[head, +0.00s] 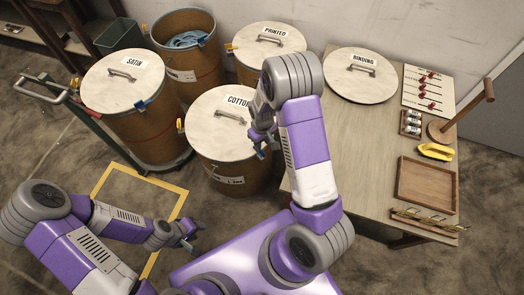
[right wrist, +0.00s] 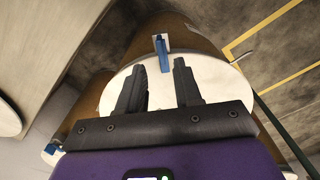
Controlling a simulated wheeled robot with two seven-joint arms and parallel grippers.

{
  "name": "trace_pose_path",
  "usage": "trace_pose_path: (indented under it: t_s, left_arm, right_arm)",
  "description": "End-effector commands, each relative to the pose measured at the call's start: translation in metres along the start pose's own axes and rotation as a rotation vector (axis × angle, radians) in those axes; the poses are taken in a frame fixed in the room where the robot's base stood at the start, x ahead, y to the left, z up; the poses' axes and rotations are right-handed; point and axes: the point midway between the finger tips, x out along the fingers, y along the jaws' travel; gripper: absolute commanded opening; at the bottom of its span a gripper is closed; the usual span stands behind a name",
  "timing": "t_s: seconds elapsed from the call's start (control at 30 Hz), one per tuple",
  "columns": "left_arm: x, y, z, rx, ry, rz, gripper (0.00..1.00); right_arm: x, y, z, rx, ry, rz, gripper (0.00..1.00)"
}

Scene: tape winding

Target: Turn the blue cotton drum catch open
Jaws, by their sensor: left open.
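The cotton drum (head: 222,175) stands in the middle with its pale lid (head: 208,140) on, labelled COTTON. Its blue catch (head: 261,154) is at the right rim, partly hidden by my right gripper (head: 263,141). In the right wrist view the blue catch (right wrist: 162,54) sits upright on a pale plate at the drum's rim. The right gripper (right wrist: 159,66) is open there, its two dark fingers apart over the lid, with the catch just beyond and between the tips; contact cannot be told. My left gripper (head: 190,240) is open and empty, low above the floor.
The satin drum (head: 150,135) stands left on a green cart, the printed drum (head: 243,72) behind. An open drum (head: 195,75) holds blue cloth. The table (head: 375,125) at right carries the binding lid (head: 361,78), a tray and tools. Yellow tape (head: 107,178) marks clear floor.

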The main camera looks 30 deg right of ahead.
Motion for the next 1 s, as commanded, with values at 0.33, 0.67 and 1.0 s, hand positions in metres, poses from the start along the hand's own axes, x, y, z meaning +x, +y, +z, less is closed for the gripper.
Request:
trace_pose_path:
  t_s: [0.33,0.67,1.0]
  left_arm:
    - [0.020,-0.008,-0.001,0.000,0.000,0.000,0.43]
    - [0.021,-0.008,-0.001,0.000,0.000,0.000,0.43]
    - [0.021,-0.008,-0.001,0.000,0.000,0.000,0.43]
  right_arm:
    - [0.056,-0.001,0.001,0.003,-0.002,-0.002,0.34]
    - [0.064,-0.001,0.001,0.003,0.000,-0.003,0.34]
    - [0.064,-0.001,0.001,0.004,0.000,-0.003,0.00]
